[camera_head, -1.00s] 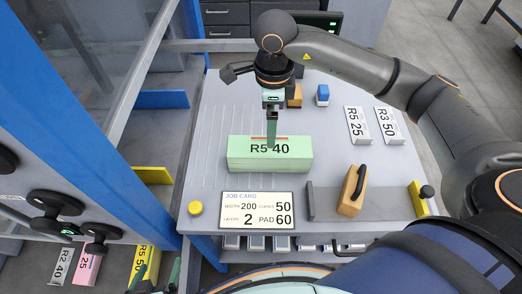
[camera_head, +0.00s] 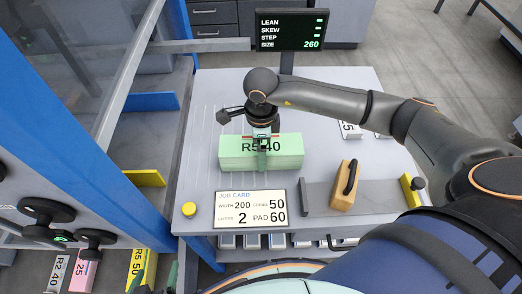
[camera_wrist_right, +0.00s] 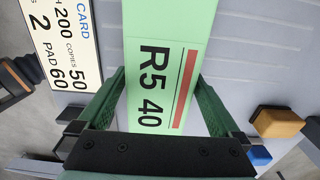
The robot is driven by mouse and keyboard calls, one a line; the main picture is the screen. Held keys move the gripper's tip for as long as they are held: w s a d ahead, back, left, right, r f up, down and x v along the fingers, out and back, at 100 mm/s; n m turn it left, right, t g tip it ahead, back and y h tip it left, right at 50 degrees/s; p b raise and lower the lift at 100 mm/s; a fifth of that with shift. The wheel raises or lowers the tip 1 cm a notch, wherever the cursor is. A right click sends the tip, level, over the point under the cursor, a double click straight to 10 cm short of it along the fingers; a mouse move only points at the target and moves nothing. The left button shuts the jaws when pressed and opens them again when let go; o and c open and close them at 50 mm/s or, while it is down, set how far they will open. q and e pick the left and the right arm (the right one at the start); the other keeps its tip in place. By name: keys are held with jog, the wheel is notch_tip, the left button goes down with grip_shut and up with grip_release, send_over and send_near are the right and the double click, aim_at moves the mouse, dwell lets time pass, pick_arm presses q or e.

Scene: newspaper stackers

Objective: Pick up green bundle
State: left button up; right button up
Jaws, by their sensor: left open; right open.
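The green bundle (camera_head: 290,155), marked R5 40, lies flat on the grey worktop behind the job card. My right gripper (camera_head: 262,160) is at the middle of the bundle and hides part of its label. In the right wrist view, the open fingers (camera_wrist_right: 157,90) stand on either side of the green bundle (camera_wrist_right: 178,30), whose label and red stripe lie between them. I cannot tell how far down its sides the fingertips reach. My left gripper (camera_head: 155,277) shows only its green fingertips, apart and empty, at the bottom left edge.
The job card (camera_head: 250,208) and a yellow button (camera_head: 190,209) are in front of the bundle. A wooden block with a black handle (camera_head: 345,186) stands on the right. A screen (camera_head: 290,30) stands behind. A blue frame post (camera_head: 85,130) rises on the left.

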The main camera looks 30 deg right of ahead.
grip_shut()
jog(key=shift+w+r, duration=0.1)
jog(key=shift+r, duration=0.05)
dwell(0.8)
